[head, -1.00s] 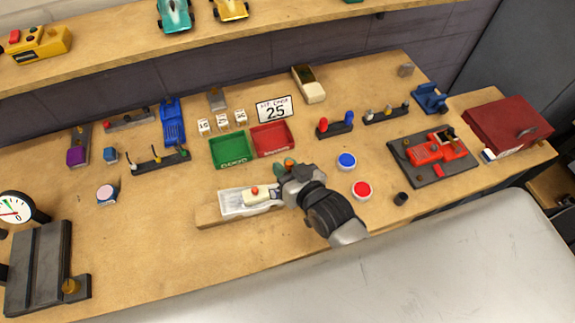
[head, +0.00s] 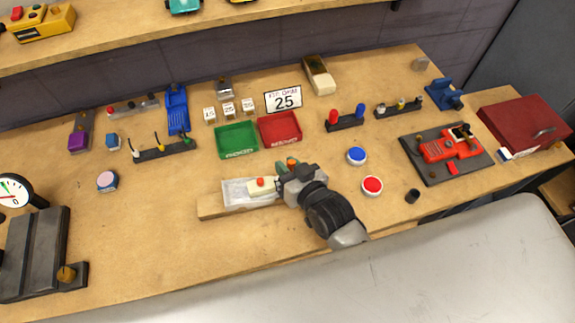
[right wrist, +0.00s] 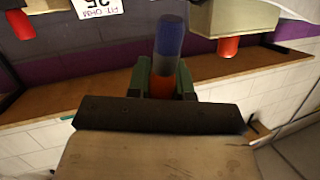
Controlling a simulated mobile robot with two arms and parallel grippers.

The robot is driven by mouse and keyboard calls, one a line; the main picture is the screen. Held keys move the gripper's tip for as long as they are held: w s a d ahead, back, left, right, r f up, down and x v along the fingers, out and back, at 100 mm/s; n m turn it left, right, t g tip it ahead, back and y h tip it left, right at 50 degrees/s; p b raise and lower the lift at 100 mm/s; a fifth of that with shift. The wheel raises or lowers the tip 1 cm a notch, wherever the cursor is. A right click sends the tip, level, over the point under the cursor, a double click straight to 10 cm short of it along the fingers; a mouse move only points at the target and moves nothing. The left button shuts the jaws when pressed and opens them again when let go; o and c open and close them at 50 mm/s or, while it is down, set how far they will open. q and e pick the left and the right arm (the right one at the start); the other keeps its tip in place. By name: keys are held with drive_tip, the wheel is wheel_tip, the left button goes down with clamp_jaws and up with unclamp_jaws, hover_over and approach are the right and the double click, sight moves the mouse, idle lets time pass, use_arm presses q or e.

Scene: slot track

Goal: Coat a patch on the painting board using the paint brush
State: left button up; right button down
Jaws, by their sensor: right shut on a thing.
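The painting board, a wooden board (head: 209,207) with a pale grey-white patch (head: 235,194), lies near the table's front edge in the head view. A cream block with a red knob (head: 261,184) is over the patch's right part, beside my right gripper (head: 286,176). In the right wrist view my right gripper (right wrist: 163,84) is shut on a cylinder, blue above and orange-red below (right wrist: 168,42); it looks like the paint brush handle. The brush's working end is not clear, and whether it touches the patch cannot be told. My left gripper is not in view.
A green tray (head: 237,141) and a red tray (head: 281,130) stand behind the board. A blue button (head: 357,155) and a red button (head: 372,185) are to the right. A dark rack (head: 167,151) with upright tools stands at the left.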

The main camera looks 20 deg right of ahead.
sight(293, 160)
drive_tip(key=shift+a+f+b, duration=0.25)
drive_tip(key=shift+f+b, duration=0.25)
drive_tip(key=shift+f, duration=0.35)
drive_tip(key=shift+w+d, duration=0.1)
drive_tip(key=shift+w, duration=2.5)
drive_tip(key=shift+s+p, duration=0.75)
drive_tip(key=shift+s, duration=0.05)
drive_tip(key=shift+s+p, duration=0.7)
drive_tip(key=shift+s, duration=1.15)
drive_tip(key=r+p, duration=0.2)
drive_tip(key=d+r+p, duration=0.1)
drive_tip(key=p, duration=0.1)
drive_tip(key=r+p, duration=0.2)
drive_tip(key=shift+d+r, duration=0.3)
drive_tip(key=shift+r, duration=0.05)
